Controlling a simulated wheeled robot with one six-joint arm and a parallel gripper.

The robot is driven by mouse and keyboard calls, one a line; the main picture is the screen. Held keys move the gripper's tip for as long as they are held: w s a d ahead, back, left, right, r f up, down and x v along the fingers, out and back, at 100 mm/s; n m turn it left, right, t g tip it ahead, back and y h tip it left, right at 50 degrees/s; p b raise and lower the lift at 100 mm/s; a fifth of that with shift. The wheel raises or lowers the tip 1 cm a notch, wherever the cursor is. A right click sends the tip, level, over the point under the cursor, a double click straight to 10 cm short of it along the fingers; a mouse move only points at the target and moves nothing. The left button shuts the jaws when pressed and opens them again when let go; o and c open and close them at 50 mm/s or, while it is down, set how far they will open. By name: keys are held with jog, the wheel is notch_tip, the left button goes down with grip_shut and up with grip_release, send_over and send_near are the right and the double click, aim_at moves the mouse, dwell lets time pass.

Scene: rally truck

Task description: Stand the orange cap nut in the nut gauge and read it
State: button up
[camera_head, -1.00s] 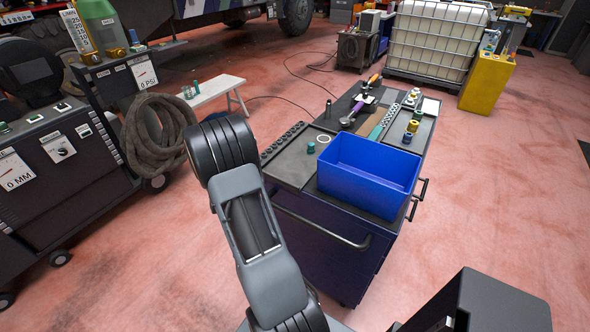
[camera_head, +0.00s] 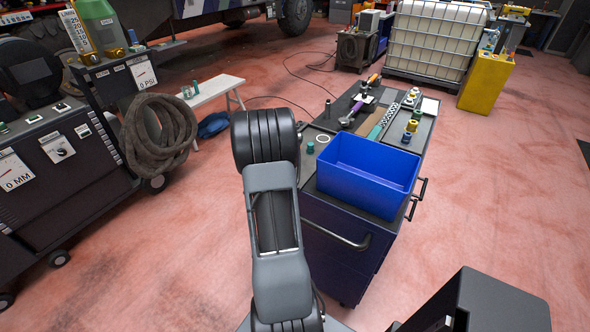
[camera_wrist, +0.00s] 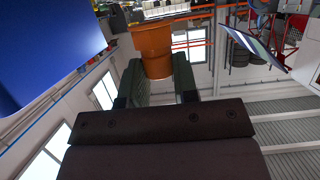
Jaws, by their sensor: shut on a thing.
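The orange cap nut (camera_wrist: 154,46) shows in the wrist view, between the two dark green fingers of my gripper (camera_wrist: 157,76). My gripper is shut on it and its wider end points away from my palm. In the head view my arm hides the gripper and the nut. A white dial marked 0 MM (camera_head: 14,173) is on the black cabinet at the far left; I cannot tell for sure that it belongs to the nut gauge.
A tool cart (camera_head: 342,262) with a blue bin (camera_head: 366,178) and several small tools stands right of my arm. The black cabinet (camera_head: 75,195) with a coiled hose (camera_head: 158,140) is at left. A white bench (camera_head: 212,88) stands behind. Open red floor lies between cabinet and arm.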

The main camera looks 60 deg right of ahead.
jog(key=shift+f, duration=0.15)
jog(key=shift+f, duration=4.7)
jog(key=shift+f, duration=0.2)
jog(key=o, duration=1)
jog(key=shift+c, duration=0.2)
